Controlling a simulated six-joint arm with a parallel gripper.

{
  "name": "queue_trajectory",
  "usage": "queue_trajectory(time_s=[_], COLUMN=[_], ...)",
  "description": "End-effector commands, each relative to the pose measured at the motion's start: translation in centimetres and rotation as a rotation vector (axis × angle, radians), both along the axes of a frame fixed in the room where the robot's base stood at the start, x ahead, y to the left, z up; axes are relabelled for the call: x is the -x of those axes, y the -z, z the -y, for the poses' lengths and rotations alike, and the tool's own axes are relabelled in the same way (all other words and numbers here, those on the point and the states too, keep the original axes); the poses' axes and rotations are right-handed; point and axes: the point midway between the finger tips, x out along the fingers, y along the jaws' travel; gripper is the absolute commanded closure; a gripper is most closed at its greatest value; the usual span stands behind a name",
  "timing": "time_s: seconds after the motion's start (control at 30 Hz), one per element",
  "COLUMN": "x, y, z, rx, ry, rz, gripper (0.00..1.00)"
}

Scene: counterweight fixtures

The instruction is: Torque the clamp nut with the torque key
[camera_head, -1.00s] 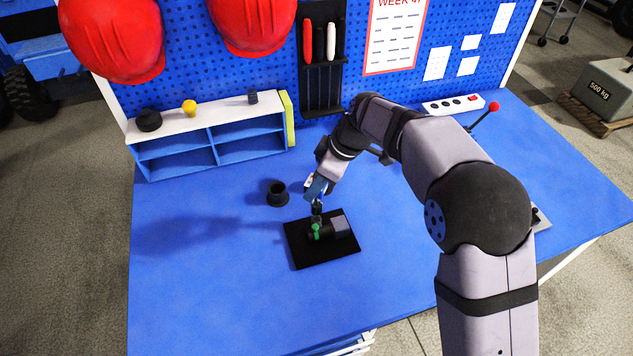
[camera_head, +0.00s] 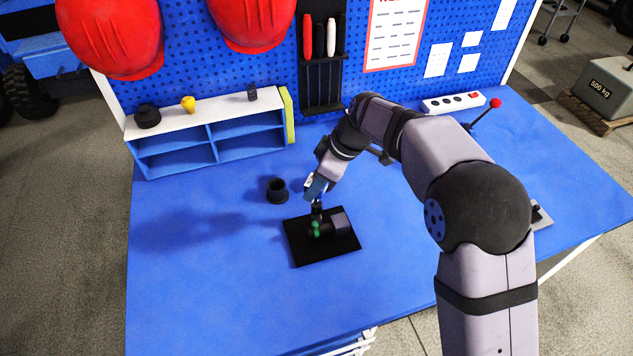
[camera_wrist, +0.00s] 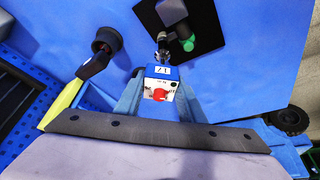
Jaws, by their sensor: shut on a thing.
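My gripper (camera_head: 316,188) points down over the fixture, and in the wrist view its blue fingers (camera_wrist: 160,98) are shut on the torque key (camera_wrist: 161,84). The key has a blue body, a white label reading 17 and a red mark. Its dark narrow tip points at the fixture; the clamp nut is too small or hidden to make out. The fixture has a black base plate (camera_head: 300,251), a grey block (camera_head: 338,224) and a green part (camera_head: 316,228) beside the tip. The wrist view also shows the green part (camera_wrist: 187,43). I cannot tell whether tip and nut touch.
A black cup (camera_head: 277,190) stands just left of my gripper. A blue shelf (camera_head: 210,137) with small items stands behind at left, and a power strip (camera_head: 453,103) at right. The blue table front and left are clear.

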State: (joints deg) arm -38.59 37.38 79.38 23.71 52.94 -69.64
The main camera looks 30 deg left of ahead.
Motion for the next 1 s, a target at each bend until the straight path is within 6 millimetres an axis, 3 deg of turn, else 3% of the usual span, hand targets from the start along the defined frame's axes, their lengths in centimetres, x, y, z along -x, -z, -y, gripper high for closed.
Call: queue_trajectory(time_s=[1.0], x=[0.0], y=[1.4], z=[0.0], rx=[-0.001], ry=[0.0], rz=[0.001], gripper=[1.0])
